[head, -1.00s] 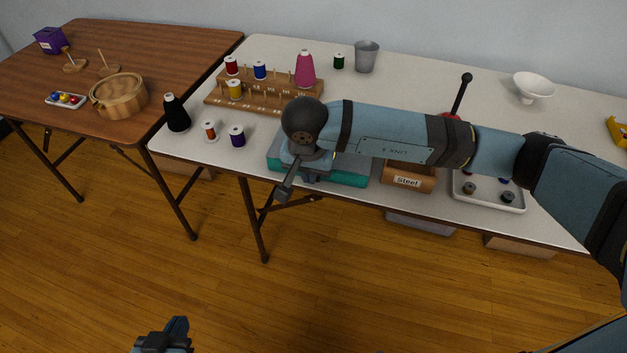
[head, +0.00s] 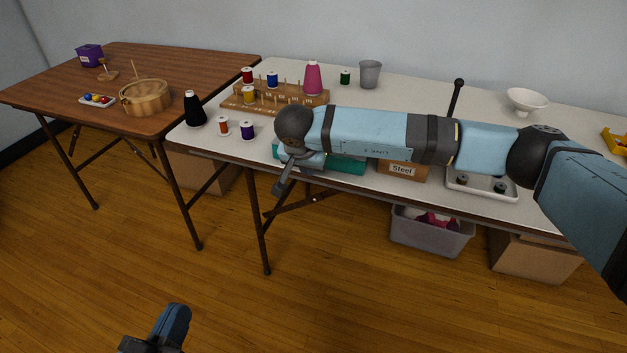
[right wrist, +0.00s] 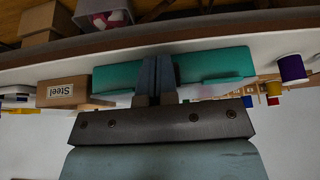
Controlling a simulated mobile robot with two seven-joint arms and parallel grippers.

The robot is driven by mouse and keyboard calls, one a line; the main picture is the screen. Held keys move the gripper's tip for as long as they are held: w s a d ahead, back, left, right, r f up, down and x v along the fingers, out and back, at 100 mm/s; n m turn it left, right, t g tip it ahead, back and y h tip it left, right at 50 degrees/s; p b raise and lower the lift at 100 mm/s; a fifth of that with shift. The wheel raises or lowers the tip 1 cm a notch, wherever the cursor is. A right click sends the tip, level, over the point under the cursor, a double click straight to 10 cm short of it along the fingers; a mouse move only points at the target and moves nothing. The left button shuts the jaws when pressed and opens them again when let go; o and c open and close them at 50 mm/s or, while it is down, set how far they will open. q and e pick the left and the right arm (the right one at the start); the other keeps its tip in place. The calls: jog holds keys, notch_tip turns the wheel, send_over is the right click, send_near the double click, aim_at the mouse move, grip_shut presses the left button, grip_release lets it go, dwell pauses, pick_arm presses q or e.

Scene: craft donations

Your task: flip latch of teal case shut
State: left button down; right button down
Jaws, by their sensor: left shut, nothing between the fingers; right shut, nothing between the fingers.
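The teal case (head: 345,164) lies at the front edge of the white table, partly hidden behind my right arm in the head view. It also shows in the right wrist view (right wrist: 215,64), which is upside down. My right gripper (head: 308,166) is at the front of the case. In the right wrist view its fingers (right wrist: 158,68) are together and overlap the middle of the case's front; contact is unclear. I cannot make out the latch; the fingers cover part of the front. My left gripper (head: 172,325) is shut, low over the floor, far from the case.
A box labelled Steel (head: 402,170) and a light tray (head: 482,192) stand beside the case. Purple (head: 247,130) and orange (head: 223,125) spools and a black cone (head: 194,110) stand left of it. A spool rack (head: 240,100) is behind. A grey bin (head: 430,235) is under the table.

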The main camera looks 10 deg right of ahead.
pick_arm(q)
jog(key=shift+s+d+r+t+h, duration=0.2)
jog(key=shift+s+r+t+h, duration=0.1)
jog(key=shift+s+r, duration=0.35)
pick_arm(e)
jog(key=shift+w+f, duration=0.15)
jog(key=shift+f, duration=0.4)
pick_arm(q)
jog(key=shift+r+p, duration=0.3)
jog(key=shift+r, duration=0.15)
pick_arm(e)
jog(key=shift+r, duration=0.85)
pick_arm(q)
jog(key=shift+f, duration=0.15)
